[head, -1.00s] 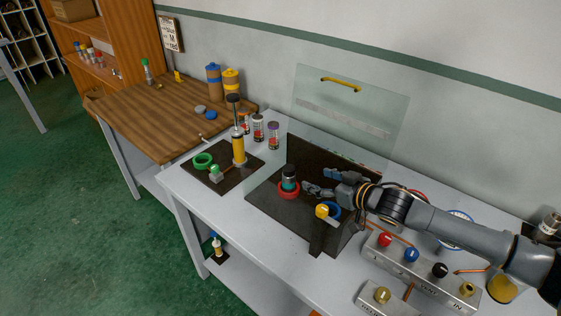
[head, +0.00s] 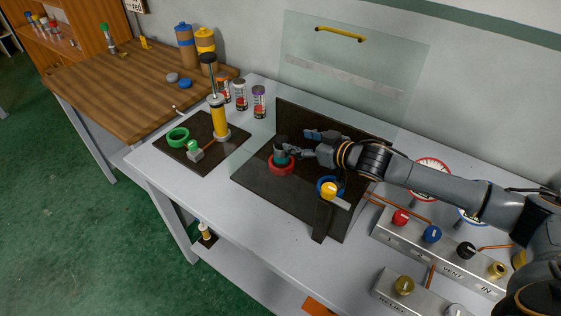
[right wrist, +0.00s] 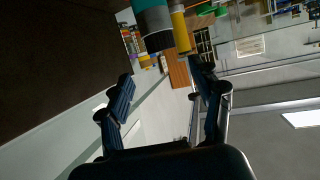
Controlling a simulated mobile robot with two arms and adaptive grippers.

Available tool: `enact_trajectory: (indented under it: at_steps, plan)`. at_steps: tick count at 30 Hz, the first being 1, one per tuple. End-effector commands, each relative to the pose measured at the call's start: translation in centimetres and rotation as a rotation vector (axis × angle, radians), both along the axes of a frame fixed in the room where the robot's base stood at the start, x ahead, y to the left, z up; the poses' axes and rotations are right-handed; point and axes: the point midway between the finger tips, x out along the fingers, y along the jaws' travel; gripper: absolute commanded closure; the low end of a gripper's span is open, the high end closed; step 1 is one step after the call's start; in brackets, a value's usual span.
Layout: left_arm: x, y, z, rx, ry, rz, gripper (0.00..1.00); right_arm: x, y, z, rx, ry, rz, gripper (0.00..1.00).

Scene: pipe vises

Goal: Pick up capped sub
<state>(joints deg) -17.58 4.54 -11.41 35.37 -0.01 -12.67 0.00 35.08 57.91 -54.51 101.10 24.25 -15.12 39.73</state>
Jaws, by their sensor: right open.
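The capped sub looks to be the teal cylinder with a dark cap (head: 281,152). It stands upright in a red ring (head: 281,169) on the dark mat of the bench. My right gripper (head: 300,143) is open and empty, just right of the cylinder, with its fingers pointing toward it. In the right wrist view the teal and dark cylinder (right wrist: 153,22) shows at the top, beyond the open fingers of the right gripper (right wrist: 165,78). Whether a finger touches it I cannot tell. My left gripper is not in view.
A blue ring with a yellow-topped part (head: 329,188) stands below my right arm. A valve block with coloured knobs (head: 440,245) is at right. A yellow pump (head: 219,117) and several cans stand at left.

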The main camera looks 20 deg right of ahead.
Motion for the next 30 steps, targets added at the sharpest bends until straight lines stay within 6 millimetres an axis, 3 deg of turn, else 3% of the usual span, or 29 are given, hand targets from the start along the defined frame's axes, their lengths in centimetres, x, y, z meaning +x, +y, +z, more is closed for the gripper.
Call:
enact_trajectory:
  at_steps: [1, 3, 21, 30]
  plan:
    - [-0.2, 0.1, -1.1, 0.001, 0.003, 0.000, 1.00, 0.0, 0.0, -1.1, 0.000, 0.000, 0.000, 0.35]
    - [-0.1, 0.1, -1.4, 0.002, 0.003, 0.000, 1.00, 0.1, 0.1, -1.4, 0.000, -0.001, 0.000, 0.35]
    - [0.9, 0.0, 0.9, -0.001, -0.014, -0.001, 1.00, 5.7, 3.4, -3.4, 0.001, -0.001, -0.001, 0.35]
    - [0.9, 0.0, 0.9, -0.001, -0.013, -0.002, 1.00, 6.1, 3.6, -3.7, 0.000, 0.000, 0.000, 0.35]
